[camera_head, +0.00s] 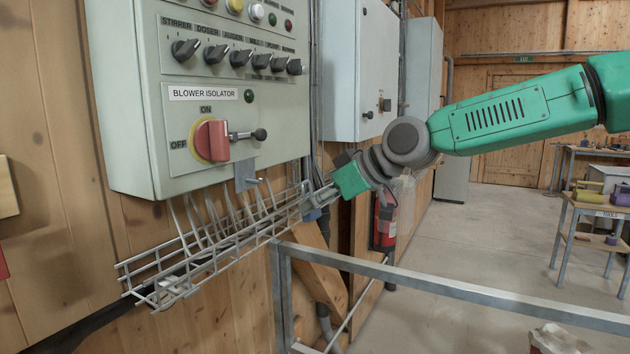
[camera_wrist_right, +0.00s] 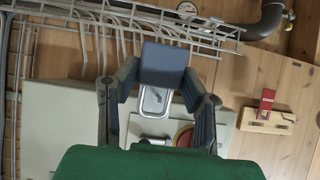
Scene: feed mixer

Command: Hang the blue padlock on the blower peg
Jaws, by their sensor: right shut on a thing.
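My right gripper (camera_head: 322,196) comes in from the right, just below the cabinet's lower right corner and by the wire cable tray. In the wrist view, the fingers of my right gripper (camera_wrist_right: 158,100) are shut on the blue padlock (camera_wrist_right: 164,64), with its metal shackle (camera_wrist_right: 154,101) toward the cabinet. My left gripper is not in view.
The control cabinet (camera_head: 150,100) carries several black knobs. A grey bracket (camera_head: 245,176) hangs below its edge. The wire cable tray (camera_head: 165,284) runs beneath. A metal rail (camera_head: 440,288) crosses the front. A fire extinguisher (camera_head: 384,222) and a tool table (camera_head: 598,207) stand beyond.

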